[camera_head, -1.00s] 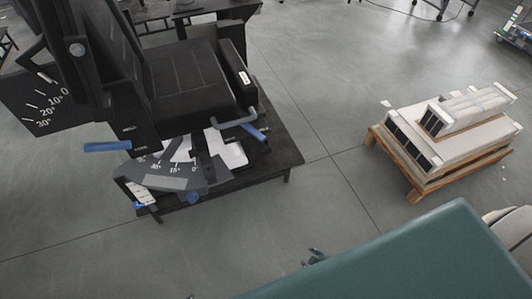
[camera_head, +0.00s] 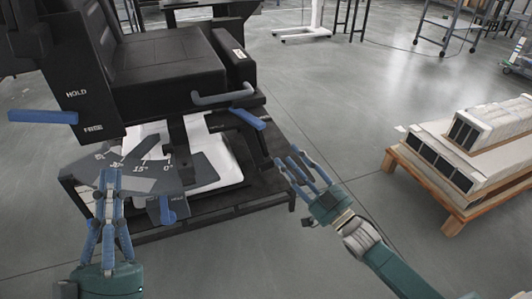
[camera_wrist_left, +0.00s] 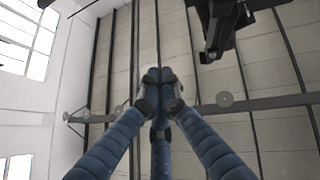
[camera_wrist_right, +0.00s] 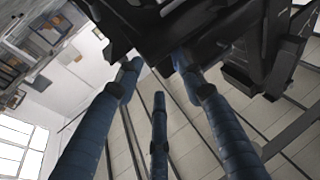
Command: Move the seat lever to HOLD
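The chair-like black unit fills the left of the head view. A blue lever (camera_head: 43,116) sticks out to the left from its side panel, beside the printed words HOLD (camera_head: 76,93) above and FREE (camera_head: 93,128) below. Its height lies between the two words, nearer FREE; its exact setting I cannot tell. My left gripper (camera_head: 109,178) points up in front of the angle scale, right of and below the lever and apart from it. Its fingertips meet with nothing seen between them. My right gripper (camera_head: 296,163) is open and empty, right of the unit; its fingers are spread in the right wrist view (camera_wrist_right: 157,75).
Another blue lever (camera_head: 247,117) and a grey bar handle (camera_head: 224,96) are at the seat's front. A blue knob (camera_head: 168,210) hangs below the angle scale (camera_head: 150,178). A pallet (camera_head: 455,205) with long boxes stands at the right. The floor between is clear.

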